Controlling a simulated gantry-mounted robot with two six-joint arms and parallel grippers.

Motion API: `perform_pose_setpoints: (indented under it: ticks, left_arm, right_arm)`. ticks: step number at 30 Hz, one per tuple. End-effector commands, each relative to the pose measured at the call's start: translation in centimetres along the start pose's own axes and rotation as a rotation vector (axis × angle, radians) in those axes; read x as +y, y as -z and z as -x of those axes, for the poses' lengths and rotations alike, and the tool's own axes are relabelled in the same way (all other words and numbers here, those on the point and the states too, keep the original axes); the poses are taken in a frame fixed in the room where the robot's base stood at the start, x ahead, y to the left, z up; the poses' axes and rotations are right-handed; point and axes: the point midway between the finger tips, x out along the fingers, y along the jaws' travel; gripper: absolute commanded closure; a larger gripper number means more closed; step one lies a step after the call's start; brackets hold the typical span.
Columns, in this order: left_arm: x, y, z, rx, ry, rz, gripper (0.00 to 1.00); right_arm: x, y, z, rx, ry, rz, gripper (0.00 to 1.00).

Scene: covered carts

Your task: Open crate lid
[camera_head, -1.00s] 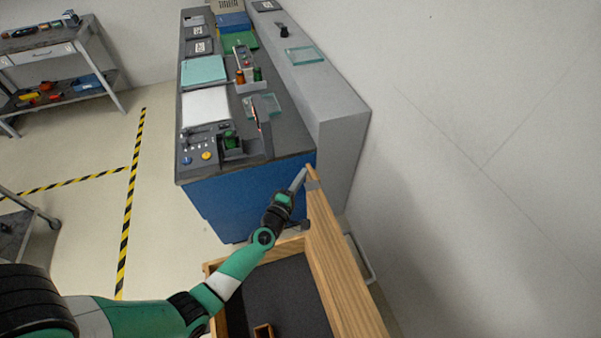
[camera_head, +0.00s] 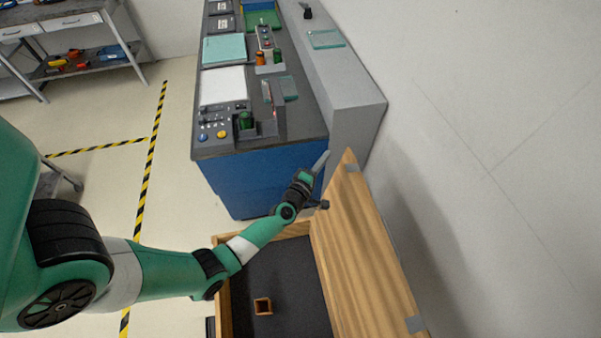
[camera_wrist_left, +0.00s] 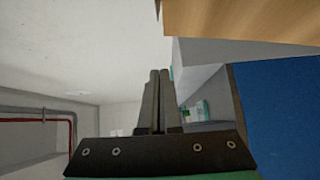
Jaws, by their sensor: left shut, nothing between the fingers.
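The wooden crate (camera_head: 224,300) stands at the bottom middle of the head view, with a dark floor inside. Its wooden lid (camera_head: 360,240) is raised along the right side, tilted steeply up, so the inside is open to view. My left gripper (camera_head: 325,160) is shut and empty beside the lid's far upper corner. I cannot tell whether it touches the lid. In the left wrist view the closed fingers (camera_wrist_left: 157,100) point up, and the lid's wooden edge (camera_wrist_left: 240,15) shows at the upper right. My right gripper is not in view.
A small square wooden piece (camera_head: 263,306) lies inside the crate. A blue workbench (camera_head: 260,180) with panels and tools stands just beyond the crate. A white wall (camera_head: 500,150) is close on the right. Open floor (camera_head: 110,190) lies to the left.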

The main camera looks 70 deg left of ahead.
Motion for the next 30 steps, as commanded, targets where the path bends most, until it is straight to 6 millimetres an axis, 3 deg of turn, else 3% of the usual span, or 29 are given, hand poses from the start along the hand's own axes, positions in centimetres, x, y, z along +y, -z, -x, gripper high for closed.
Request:
perform_pose_setpoints:
  ticks: [6,12,17,27,30]
  left_arm:
    - [1.0,0.1,5.7,-0.005,0.004,0.0,1.0]
    - [1.1,0.0,9.3,-0.006,0.002,0.0,1.0]
    - [1.1,0.1,10.2,-0.003,0.0,0.0,1.0]
    - [1.1,0.1,10.2,-0.003,0.0,0.0,1.0]
    - [1.7,-0.9,9.9,-0.023,-0.013,0.004,1.0]
  right_arm:
    - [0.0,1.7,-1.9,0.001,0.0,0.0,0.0]
    - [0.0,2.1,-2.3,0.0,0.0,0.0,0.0]
    - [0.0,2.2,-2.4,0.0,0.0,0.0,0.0]
    - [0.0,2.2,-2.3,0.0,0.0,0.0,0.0]
    - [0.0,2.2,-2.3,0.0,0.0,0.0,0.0]
